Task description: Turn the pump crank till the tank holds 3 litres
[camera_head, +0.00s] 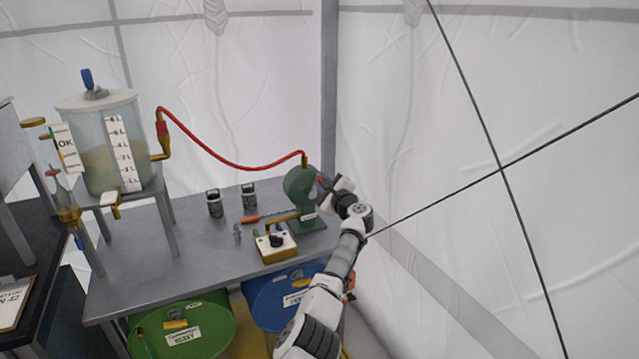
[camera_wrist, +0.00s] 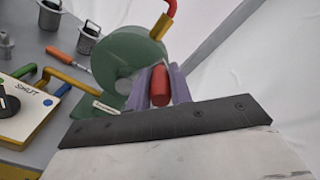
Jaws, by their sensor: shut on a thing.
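The green pump (camera_head: 298,187) stands at the right end of the grey table, and its round housing (camera_wrist: 122,58) fills the middle of the wrist view. My gripper (camera_wrist: 161,75) has its purple fingers on either side of the red crank handle (camera_wrist: 160,88) and is shut on it. In the head view my gripper (camera_head: 325,185) is at the pump's right side, where the crank is mostly hidden. The clear tank (camera_head: 95,130) stands on a stand at the left. Tan liquid shows against its litre scale (camera_head: 122,152), too small to read surely.
A red hose (camera_head: 235,165) runs from pump to tank. A valve box (camera_head: 276,247), reading SHUT in the wrist view, sits in front of the pump. Two grey canisters (camera_head: 214,204) and an orange-handled tool (camera_head: 262,217) are nearby. Green (camera_head: 190,325) and blue (camera_head: 280,295) drums stand below.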

